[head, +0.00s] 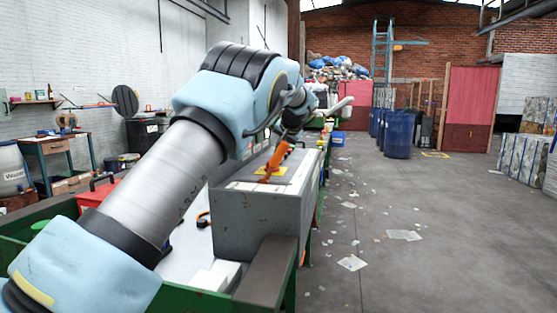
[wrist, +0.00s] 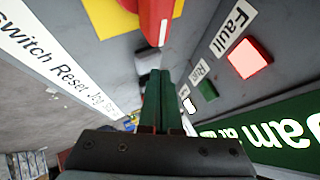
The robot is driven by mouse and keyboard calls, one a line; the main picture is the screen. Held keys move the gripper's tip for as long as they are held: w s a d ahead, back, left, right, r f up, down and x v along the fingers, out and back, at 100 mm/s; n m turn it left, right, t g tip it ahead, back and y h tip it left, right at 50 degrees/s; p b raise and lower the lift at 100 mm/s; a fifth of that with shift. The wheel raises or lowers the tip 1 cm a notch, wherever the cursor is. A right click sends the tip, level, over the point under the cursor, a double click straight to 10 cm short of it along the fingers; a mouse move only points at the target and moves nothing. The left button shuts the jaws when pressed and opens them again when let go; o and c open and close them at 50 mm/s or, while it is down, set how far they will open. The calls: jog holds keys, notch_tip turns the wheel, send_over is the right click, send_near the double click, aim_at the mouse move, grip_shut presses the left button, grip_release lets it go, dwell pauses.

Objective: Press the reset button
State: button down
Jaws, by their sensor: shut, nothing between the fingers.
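The grey control box (head: 240,222) stands beside the belt in the head view. In the wrist view its white label strip (wrist: 55,62) reads "Switch Reset Jog" and runs along one edge. My gripper (wrist: 162,76) points at the box top with its dark green fingers together and empty. A small grey-black block (wrist: 147,60), perhaps the reset button, shows beside the fingertips, roughly level with the word Reset. Whether the fingers touch it I cannot tell. In the head view my gripper is hard to make out above the box.
A red-orange switch lever (wrist: 155,18) on a yellow plate (wrist: 108,15) stands close to the fingertips; the lever also shows in the head view (head: 275,163). A lit red Fault lamp (wrist: 249,58) and a dark green Run lamp (wrist: 207,90) are to the right.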

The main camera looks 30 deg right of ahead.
jog(key=shift+f+b, duration=0.3)
jog(key=shift+f, duration=0.3)
dwell(0.5)
jog(key=shift+r, duration=0.1)
jog(key=shift+r+p, duration=0.8)
jog(key=shift+r, duration=0.05)
notch_tip(320, 180, up, 5)
jog(key=p, duration=0.4)
jog(key=shift+r, duration=0.15)
dwell(0.6)
